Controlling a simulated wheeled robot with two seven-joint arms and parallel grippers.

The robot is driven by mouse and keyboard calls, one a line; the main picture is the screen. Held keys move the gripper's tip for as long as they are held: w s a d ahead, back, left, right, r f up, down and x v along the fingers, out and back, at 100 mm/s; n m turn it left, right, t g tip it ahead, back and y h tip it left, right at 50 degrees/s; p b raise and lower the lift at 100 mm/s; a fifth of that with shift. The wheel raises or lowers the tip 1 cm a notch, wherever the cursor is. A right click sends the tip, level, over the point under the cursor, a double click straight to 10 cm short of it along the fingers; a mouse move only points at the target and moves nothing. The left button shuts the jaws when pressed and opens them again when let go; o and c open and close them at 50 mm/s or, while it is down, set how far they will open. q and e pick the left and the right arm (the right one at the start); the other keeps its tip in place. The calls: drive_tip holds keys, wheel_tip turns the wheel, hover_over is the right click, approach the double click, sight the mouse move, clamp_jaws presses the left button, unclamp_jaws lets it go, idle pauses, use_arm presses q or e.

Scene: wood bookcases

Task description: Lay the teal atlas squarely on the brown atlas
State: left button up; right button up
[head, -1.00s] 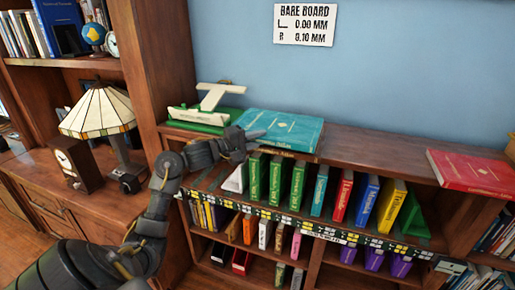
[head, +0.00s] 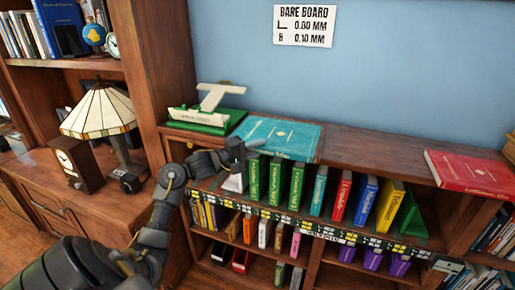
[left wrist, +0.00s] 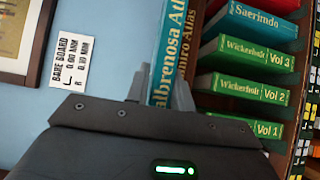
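The teal atlas (head: 285,133) lies flat on top of the low bookcase, its spine toward the front. Contact cannot be made out. My right gripper is out of view.
A red book (head: 470,170) lies at the right end of the top. Bare board (head: 375,155) lies between them. Upright books (head: 300,185) fill the shelf below. A lamp (head: 100,110) stands at left.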

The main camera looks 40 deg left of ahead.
use_arm(q)
drive_tip(key=shift+f, duration=0.55)
drive_tip(key=shift+s+r, duration=0.1)
drive_tip(key=shift+r, duration=0.3)
drive_tip(key=b+v, duration=0.1)
drive_tip(key=v, duration=0.5)
drive_tip(key=b+v, duration=0.1)
drive_tip(key=v, duration=0.4)
drive_tip(key=shift+s+a+r, duration=0.2)
drive_tip(key=shift+s+r, duration=0.05)
drive_tip(key=shift+s, duration=0.1)
